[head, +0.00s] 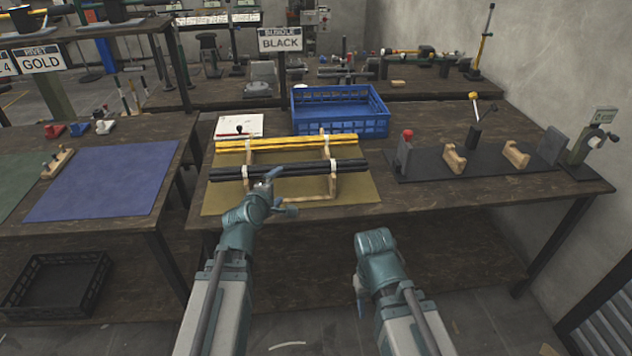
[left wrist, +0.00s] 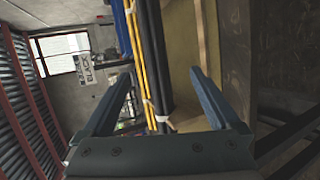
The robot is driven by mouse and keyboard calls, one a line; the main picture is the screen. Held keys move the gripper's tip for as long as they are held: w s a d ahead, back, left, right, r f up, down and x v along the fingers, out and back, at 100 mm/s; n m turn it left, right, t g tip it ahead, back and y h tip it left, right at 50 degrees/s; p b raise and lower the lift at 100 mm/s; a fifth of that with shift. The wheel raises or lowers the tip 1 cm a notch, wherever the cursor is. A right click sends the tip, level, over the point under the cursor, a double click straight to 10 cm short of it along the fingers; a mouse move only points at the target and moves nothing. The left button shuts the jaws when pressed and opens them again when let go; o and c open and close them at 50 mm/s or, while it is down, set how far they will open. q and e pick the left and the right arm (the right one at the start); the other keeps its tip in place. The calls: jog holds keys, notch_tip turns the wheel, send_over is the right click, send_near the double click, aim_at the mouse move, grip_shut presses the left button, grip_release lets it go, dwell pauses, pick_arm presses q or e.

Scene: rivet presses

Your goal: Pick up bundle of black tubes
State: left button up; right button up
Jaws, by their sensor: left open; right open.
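The bundle of black tubes (head: 290,169) lies level across a wooden rack (head: 333,183) on the bench, in front of a bundle of yellow tubes (head: 270,143). My left gripper (head: 277,188) is open, at the near side of the black bundle and left of its middle. In the left wrist view, the black tubes (left wrist: 151,60) show between its two spread fingers (left wrist: 161,76), with the yellow tubes (left wrist: 135,55) beside them. I cannot tell how far the fingers are from the tubes. My right gripper (head: 359,295) is open, low in front of the bench and apart from the tubes.
The rack stands on an olive mat (head: 228,200). A blue crate (head: 340,122) is behind it, under a sign reading "BUNDLE BLACK" (head: 280,41). A dark fixture plate (head: 485,160) with wooden cradles and a press lies to the right.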

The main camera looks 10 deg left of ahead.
aim_at(287, 172)
pick_arm(q)
jog(key=shift+n, duration=0.5)
jog(key=b+x, duration=0.1)
jog(key=x, duration=0.2)
jog(key=b+x, duration=0.1)
jog(key=x, duration=0.5)
jog(key=shift+w+a+r+b, duration=0.15)
jog(key=shift+a+r+b, duration=0.2)
jog(key=shift+a+b, duration=0.05)
jog(key=b+x, duration=0.2)
jog(key=x, duration=0.3)
jog(key=shift+c, duration=0.5)
grip_shut()
jog(key=shift+y, duration=0.3)
